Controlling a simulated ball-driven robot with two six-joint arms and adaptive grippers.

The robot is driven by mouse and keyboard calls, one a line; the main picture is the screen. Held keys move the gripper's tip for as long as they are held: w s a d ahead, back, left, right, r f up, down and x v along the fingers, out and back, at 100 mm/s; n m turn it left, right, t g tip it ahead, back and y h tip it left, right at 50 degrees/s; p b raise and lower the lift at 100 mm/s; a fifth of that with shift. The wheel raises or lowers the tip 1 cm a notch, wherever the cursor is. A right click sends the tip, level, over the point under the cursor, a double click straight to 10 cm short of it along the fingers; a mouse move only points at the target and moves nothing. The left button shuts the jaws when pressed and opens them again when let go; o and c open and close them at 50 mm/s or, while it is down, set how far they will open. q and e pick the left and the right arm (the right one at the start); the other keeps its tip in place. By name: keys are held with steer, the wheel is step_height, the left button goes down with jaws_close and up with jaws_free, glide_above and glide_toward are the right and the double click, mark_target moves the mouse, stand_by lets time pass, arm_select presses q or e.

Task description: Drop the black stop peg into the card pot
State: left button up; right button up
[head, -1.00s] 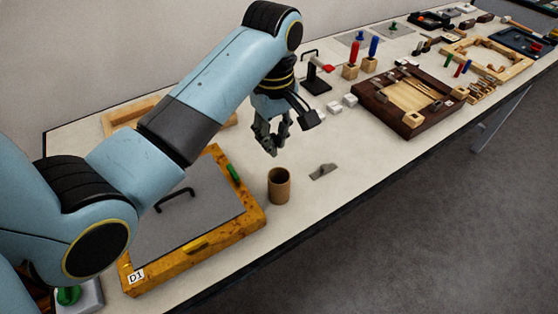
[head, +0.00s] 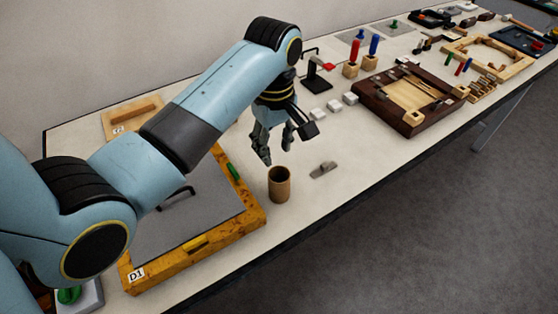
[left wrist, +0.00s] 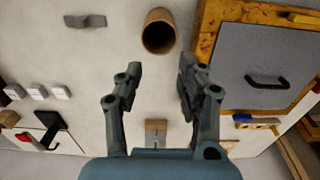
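The card pot (head: 279,184) is a brown open cylinder standing upright on the table, right of the wooden frame marked D1. It also shows in the left wrist view (left wrist: 159,32), beyond the fingertips. My left gripper (head: 277,157) is open, fingers pointing down, just behind the pot in the head view. In the left wrist view its fingers (left wrist: 160,66) are well apart with nothing between the tips. A small wooden block (left wrist: 155,128) shows lower down between the finger bases. I cannot make out the black stop peg. My right gripper is out of view.
The D1 frame (head: 255,217) holds a grey panel with a black handle. A small grey piece (head: 323,170) lies right of the pot. White blocks (head: 334,106) and a dark wooden tray (head: 416,124) are farther right. Bare table lies around the pot.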

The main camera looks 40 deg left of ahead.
arm_select(q)
step_height(320, 180, up, 8)
steer(key=shift+f, duration=0.25)
steer(key=shift+f, duration=0.1)
stand_by(0.4)
